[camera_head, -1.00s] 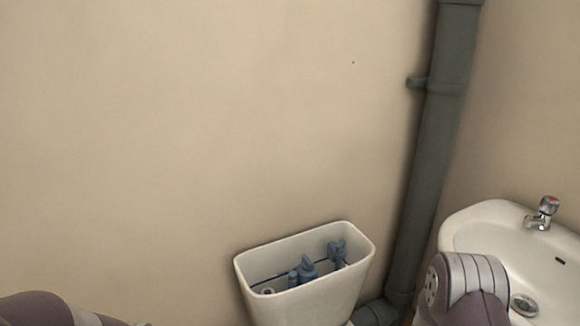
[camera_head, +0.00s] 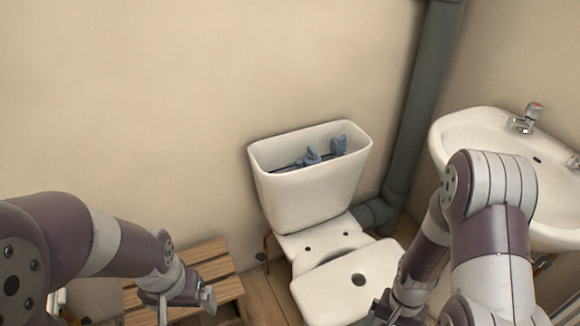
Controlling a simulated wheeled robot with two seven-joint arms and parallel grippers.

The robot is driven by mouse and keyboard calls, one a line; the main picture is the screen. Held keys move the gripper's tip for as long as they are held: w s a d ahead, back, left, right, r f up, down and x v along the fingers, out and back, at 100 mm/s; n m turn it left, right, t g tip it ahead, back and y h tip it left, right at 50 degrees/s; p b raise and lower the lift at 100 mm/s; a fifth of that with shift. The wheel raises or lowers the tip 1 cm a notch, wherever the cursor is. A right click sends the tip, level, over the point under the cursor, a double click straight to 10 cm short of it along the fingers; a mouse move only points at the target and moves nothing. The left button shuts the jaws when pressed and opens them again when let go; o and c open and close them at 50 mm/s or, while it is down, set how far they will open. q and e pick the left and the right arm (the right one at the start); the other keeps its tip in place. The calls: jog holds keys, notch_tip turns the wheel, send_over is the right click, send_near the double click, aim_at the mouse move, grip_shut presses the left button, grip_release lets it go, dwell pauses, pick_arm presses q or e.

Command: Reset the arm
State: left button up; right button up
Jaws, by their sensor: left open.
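My left arm comes in from the left, and its gripper (camera_head: 190,297) hangs over a slatted wooden bench, open and with nothing seen between its fingers. My right arm comes in at the lower right, in front of the basin. Its wrist (camera_head: 408,290) shows beside the toilet bowl, but the fingers are cut off or hidden at the bottom edge.
An open toilet cistern (camera_head: 308,190) with blue fittings inside stands above the toilet bowl (camera_head: 345,285). The slatted wooden bench (camera_head: 205,262) is left of it. A grey pipe (camera_head: 418,110) and a white basin (camera_head: 462,130) with a tap (camera_head: 525,117) are at the right.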

jog(key=a+r+n+t+p, duration=0.1)
jog(key=a+r+n+p, duration=0.2)
jog(key=r+p, duration=0.7)
jog(key=a+r+n+t+p, duration=0.2)
jog(key=r+p, duration=0.8)
jog(key=r, duration=1.5)
jog(key=shift+w+a+r+n, duration=0.2)
jog(key=shift+w+a+n, duration=0.2)
jog(key=shift+n, duration=0.6)
